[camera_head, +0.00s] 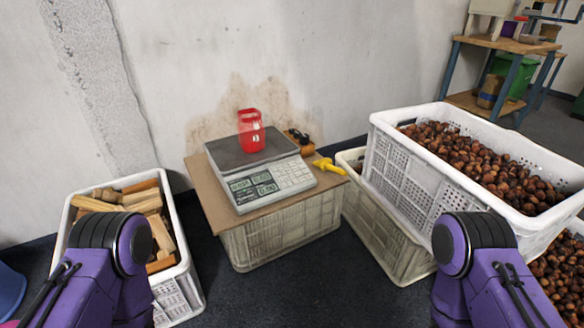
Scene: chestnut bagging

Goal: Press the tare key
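A grey scale (268,185) stands on a brown board (211,203) laid over an upturned-looking pale crate (285,238). Its front panel has lit displays (251,185) on the left and a keypad (290,176) on the right. The key labels are too small to read, so I cannot tell which is the tare key. A red container (251,130) with a handle-like opening sits on the dark weighing pan (225,152). Only purple links of my two arms show, at the lower left and lower right. Both grippers are out of view.
A yellow-handled tool (328,165) and an orange-and-black object (301,141) lie right of the scale. A white crate of wood pieces (184,294) stands left. A white crate of chestnuts (401,171) stands right, stacked high. The space before the scale is clear.

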